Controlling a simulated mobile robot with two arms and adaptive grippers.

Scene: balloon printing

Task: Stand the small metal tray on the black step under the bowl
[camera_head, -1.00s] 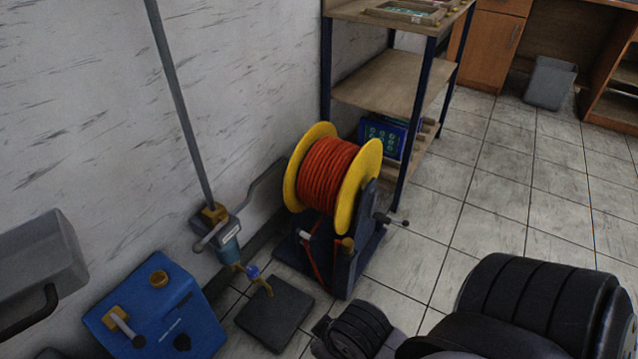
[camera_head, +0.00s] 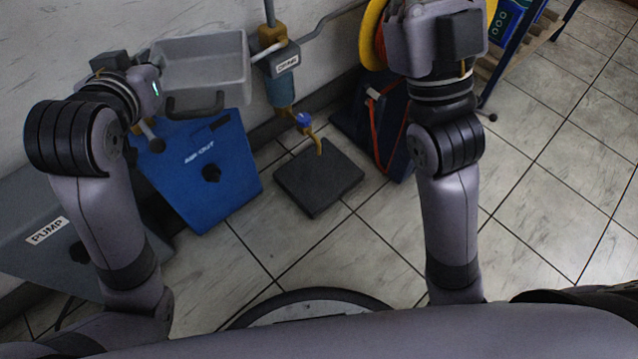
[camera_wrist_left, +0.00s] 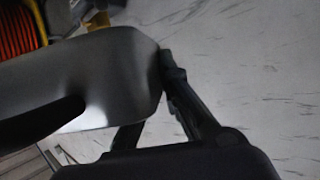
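The small metal tray (camera_head: 203,62) is a grey, shallow rectangular box with a dark handle on its near side. In the head view it is in the air, in front of the wall and over the back of a blue box. My left gripper (camera_head: 154,68) is at its left end, shut on it; the left wrist view shows fingers against the tray's end (camera_wrist_left: 125,65). The black step (camera_head: 318,178) lies bare on the floor, right of the tray and lower. My right gripper (camera_head: 435,30) is at the top edge; its fingertips are hidden. I cannot make out a bowl.
A blue box (camera_head: 235,170) and a grey box marked PUMP (camera_head: 40,215) stand left of the step. A valve pipe with a yellow spout (camera_head: 319,146) comes down behind the step. A yellow-rimmed reel (camera_head: 372,35) is partly behind my right arm. Tiled floor is clear at right.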

